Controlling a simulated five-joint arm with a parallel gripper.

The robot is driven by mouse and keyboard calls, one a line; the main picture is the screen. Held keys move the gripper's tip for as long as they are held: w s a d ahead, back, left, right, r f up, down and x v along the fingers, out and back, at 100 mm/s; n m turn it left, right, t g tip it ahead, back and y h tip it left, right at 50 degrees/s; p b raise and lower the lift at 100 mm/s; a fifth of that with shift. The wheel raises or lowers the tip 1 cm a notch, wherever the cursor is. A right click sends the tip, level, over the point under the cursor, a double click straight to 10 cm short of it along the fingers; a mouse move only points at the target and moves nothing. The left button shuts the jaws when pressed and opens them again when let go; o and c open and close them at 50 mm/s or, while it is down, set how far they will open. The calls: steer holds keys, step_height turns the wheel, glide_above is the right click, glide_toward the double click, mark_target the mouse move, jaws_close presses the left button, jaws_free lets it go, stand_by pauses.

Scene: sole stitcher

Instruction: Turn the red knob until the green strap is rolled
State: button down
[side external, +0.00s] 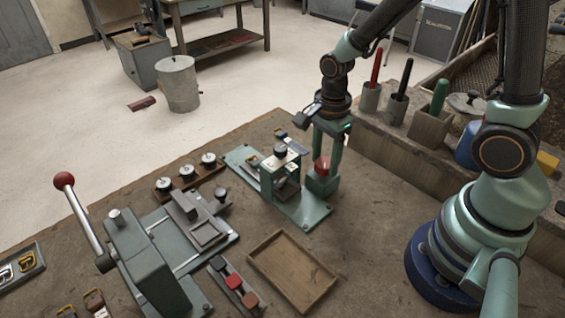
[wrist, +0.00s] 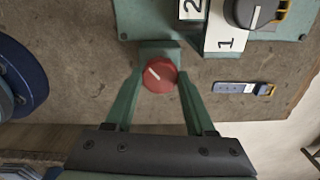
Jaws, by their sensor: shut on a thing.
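The red knob (wrist: 159,75) sits on a green block at the end of the green fixture (side external: 306,209). A pale line on its top runs diagonally in the wrist view. My gripper (side external: 324,170) points down over the knob, and its two fingers are shut on the knob's sides. The knob also shows between the fingers in the side view (side external: 322,165). A dark blue-grey strap (wrist: 240,88) with a brass-coloured end lies flat on the table near the fixture. I cannot make out a green strap in either view.
An empty wooden tray (side external: 293,272) lies in front of the fixture. A lever press (side external: 143,262) with a red-tipped handle stands at left. A stone ledge (side external: 385,141) with tool holders runs behind my gripper. Three round dials (side external: 187,171) sit on a brown rack left of the fixture.

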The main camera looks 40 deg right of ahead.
mark_target(325, 162)
steer(key=m, duration=1.4)
stand_by(0.4)
steer(key=shift+c, duration=1.2)
jaws_free()
step_height(325, 162, up, 12)
steer(key=shift+r, duration=0.1)
